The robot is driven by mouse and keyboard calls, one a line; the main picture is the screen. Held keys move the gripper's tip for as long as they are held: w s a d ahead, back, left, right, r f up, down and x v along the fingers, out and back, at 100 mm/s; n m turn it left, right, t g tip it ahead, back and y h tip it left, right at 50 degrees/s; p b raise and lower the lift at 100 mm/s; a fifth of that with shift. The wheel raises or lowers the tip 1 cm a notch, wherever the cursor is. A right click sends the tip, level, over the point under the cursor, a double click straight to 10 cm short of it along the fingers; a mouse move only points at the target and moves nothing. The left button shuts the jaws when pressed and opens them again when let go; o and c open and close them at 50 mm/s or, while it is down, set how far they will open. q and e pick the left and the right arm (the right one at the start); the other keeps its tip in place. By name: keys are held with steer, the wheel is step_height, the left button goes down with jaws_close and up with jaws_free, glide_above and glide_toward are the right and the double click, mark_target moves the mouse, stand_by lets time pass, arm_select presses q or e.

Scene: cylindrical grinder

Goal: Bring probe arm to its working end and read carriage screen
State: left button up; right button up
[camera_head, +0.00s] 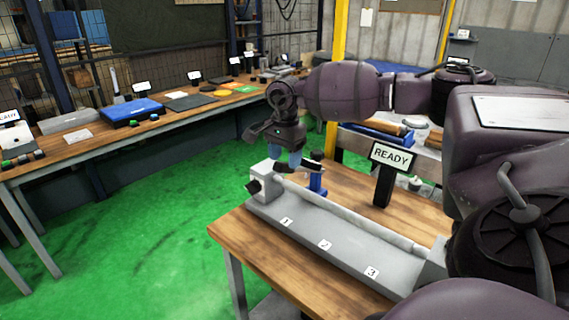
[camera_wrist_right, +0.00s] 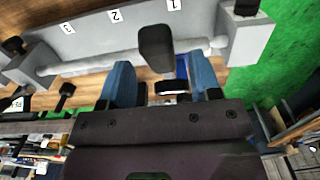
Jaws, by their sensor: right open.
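The grinder has a grey bed (camera_head: 322,246) with labels 1, 2 and 3 and a pale round shaft (camera_head: 350,215) lying along it. The probe arm's blue post (camera_head: 317,180) with a dark top stands behind the shaft, near the label 1 end. My right gripper (camera_head: 287,164) is over that end, pointing down. In the right wrist view its blue fingers (camera_wrist_right: 161,68) are apart, with a dark rounded piece (camera_wrist_right: 155,48), apparently part of the probe arm, between and beyond them. Contact cannot be told. The carriage screen (camera_head: 393,157) reads READY. My left gripper is not in view.
The grinder stands on a wooden table (camera_head: 240,236). A long bench (camera_head: 95,145) with a blue case (camera_head: 131,112) and small signs runs along the back left. Green floor (camera_head: 150,210) lies open between them. A yellow post (camera_head: 337,50) stands behind my right arm.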

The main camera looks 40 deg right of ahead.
steer(key=shift+f, duration=1.25)
jaws_close()
